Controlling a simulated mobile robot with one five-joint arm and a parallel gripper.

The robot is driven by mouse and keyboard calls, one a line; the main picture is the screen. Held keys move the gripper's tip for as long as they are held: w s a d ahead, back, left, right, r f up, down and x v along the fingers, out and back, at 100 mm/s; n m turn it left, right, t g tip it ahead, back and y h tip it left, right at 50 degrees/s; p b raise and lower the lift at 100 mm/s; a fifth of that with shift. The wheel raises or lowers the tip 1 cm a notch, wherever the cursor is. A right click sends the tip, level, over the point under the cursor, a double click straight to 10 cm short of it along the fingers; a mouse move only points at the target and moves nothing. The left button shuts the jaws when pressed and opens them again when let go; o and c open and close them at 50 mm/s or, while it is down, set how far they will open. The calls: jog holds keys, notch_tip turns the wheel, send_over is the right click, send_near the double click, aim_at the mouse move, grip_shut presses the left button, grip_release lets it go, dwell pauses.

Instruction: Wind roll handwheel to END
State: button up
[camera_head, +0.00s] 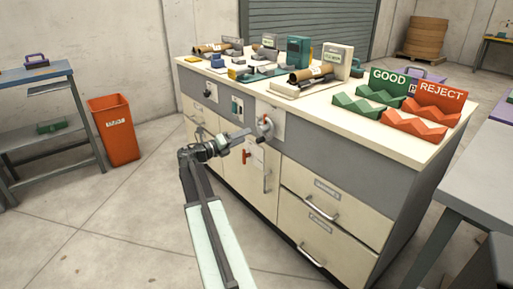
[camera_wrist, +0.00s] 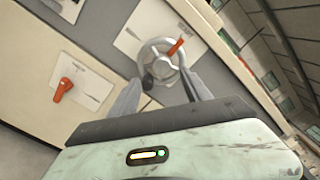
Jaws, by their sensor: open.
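The roll handwheel (camera_head: 265,126) is a grey spoked wheel on a pale plate on the cabinet's front. In the wrist view the handwheel (camera_wrist: 160,41) shows an orange marker (camera_wrist: 175,46) at its upper right and a dark knob (camera_wrist: 148,82) at its lower left. My gripper (camera_head: 247,142) is just left of and below the wheel in the head view. In the wrist view my gripper (camera_wrist: 163,84) is open, its fingers spread on both sides of the wheel's lower part. The knob lies close to the left finger; contact cannot be told. The END marking is not readable.
An orange lever (camera_wrist: 63,90) sits on a plate beside the wheel. Below are drawers with protruding handles (camera_head: 325,214). The worktop holds GOOD (camera_head: 388,82) and REJECT (camera_head: 436,92) racks. An orange bin (camera_head: 115,135) stands left. The floor before the cabinet is clear.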

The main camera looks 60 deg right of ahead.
aim_at(259, 130)
jog(key=x, duration=0.8)
jog(key=shift+r, duration=0.1)
grip_shut()
